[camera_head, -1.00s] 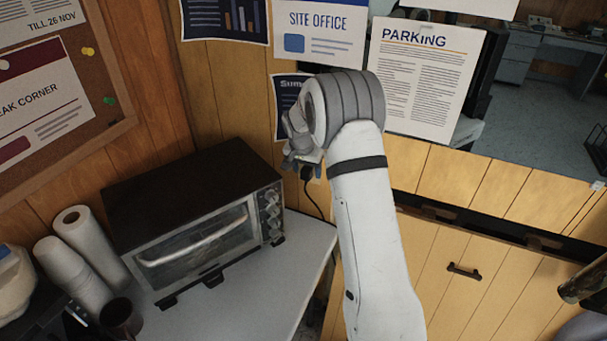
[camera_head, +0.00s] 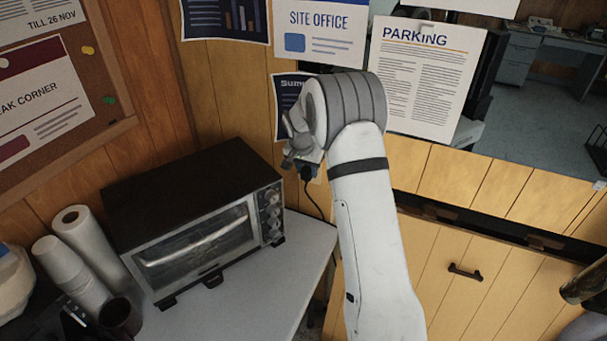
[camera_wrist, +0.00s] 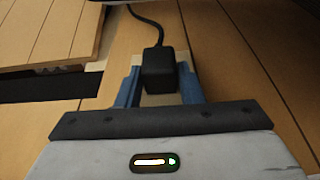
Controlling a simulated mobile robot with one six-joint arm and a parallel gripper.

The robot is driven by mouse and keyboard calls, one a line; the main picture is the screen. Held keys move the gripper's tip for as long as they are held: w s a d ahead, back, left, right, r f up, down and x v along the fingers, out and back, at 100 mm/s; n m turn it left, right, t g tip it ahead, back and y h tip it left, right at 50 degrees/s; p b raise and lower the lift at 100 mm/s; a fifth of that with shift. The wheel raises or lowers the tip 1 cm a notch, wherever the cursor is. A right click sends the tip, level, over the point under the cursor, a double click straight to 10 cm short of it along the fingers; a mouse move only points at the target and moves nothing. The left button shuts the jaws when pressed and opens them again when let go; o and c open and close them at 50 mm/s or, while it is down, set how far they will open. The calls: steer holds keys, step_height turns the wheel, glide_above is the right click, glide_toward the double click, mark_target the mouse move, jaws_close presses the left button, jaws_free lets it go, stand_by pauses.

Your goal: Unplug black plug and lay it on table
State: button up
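The black plug (camera_wrist: 160,72) sits between my gripper's two blue fingers in the wrist view, with its cord running up and away from it. In the head view the plug (camera_head: 306,173) shows just below my gripper (camera_head: 301,161), by the wood wall. My gripper (camera_wrist: 159,84) is shut on the plug, one finger close along each side. A pale plate lies behind the plug, mostly hidden; I cannot tell whether the prongs are still in it. The grey table (camera_head: 262,297) is below and to the left of my gripper.
A toaster oven (camera_head: 192,222) takes up the back of the table. The table's front right part is bare. The black cord (camera_head: 314,201) hangs by the table's right edge.

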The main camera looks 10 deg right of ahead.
jaws_close()
steer(key=shift+s+a, duration=0.1)
steer(key=s+a+b, duration=0.1)
steer(key=s, duration=0.1)
steer(key=s+a+b, duration=0.2)
steer(key=shift+s+a, duration=0.2)
steer(key=shift+s, duration=0.15)
stand_by(0.9)
stand_by(0.4)
